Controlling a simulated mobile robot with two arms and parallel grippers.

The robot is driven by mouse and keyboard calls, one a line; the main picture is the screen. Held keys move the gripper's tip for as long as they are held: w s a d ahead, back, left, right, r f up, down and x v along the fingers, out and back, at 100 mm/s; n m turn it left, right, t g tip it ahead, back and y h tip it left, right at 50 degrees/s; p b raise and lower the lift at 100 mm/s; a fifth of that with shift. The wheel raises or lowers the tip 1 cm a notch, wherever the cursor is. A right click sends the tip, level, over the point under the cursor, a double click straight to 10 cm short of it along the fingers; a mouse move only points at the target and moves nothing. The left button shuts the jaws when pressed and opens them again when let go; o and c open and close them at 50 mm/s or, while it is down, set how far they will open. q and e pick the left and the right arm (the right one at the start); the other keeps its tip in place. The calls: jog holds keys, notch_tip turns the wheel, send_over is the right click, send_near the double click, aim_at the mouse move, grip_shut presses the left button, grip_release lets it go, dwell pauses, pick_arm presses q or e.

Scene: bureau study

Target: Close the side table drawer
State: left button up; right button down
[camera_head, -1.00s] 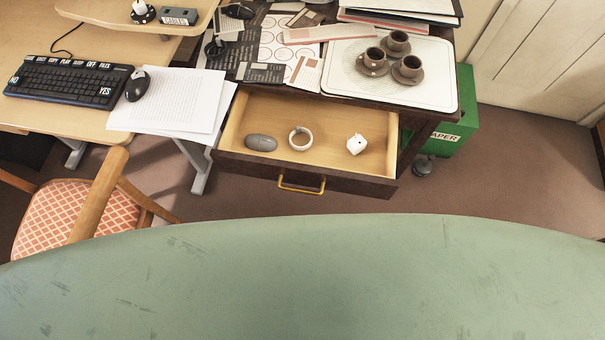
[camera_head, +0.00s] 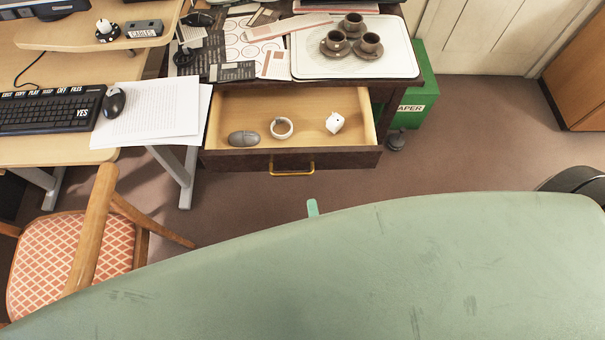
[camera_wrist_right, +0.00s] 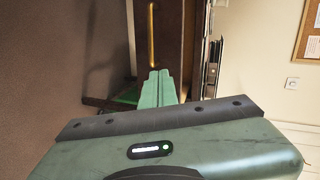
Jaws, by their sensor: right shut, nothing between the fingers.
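The side table drawer (camera_head: 290,159) is pulled open, with its pale wooden inside showing. Its brass handle (camera_head: 292,172) is on the dark front, and it also shows upright in the right wrist view (camera_wrist_right: 152,38). In the drawer lie a grey mouse-shaped object (camera_head: 243,139), a white ring-shaped object (camera_head: 281,128) and a small white object (camera_head: 335,123). My left gripper is not in view.
The side table top holds a white tray (camera_head: 310,67) with several cups and saucers, and papers. A wooden chair (camera_head: 75,255) and a desk with a keyboard (camera_head: 50,112) are at left. A green bin (camera_head: 418,95) stands at right.

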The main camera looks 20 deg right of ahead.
notch_tip(320, 180, up, 2)
jog(key=m+h, duration=0.1)
jog(key=m, duration=0.1)
send_near(314, 154)
jog(key=shift+m, duration=0.3)
jog(key=p+x, duration=0.1)
jog(key=x, duration=0.5)
jog(key=shift+w+f, duration=0.25)
jog(key=shift+w, duration=0.05)
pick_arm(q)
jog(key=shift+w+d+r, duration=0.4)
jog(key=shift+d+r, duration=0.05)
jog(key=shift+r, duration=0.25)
pick_arm(e)
jog(key=shift+w, duration=0.1)
jog(key=shift+w+d, duration=0.2)
jog(key=shift+w, duration=0.3)
pick_arm(q)
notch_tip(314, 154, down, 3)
jog(key=b, duration=0.2)
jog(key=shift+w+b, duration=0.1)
jog(key=shift+b, duration=0.2)
pick_arm(e)
jog(key=w+d, duration=0.2)
jog(key=w, duration=0.8)
jog(key=w+d, duration=0.3)
jog(key=w, duration=0.7)
jog(key=shift+d, duration=0.35)
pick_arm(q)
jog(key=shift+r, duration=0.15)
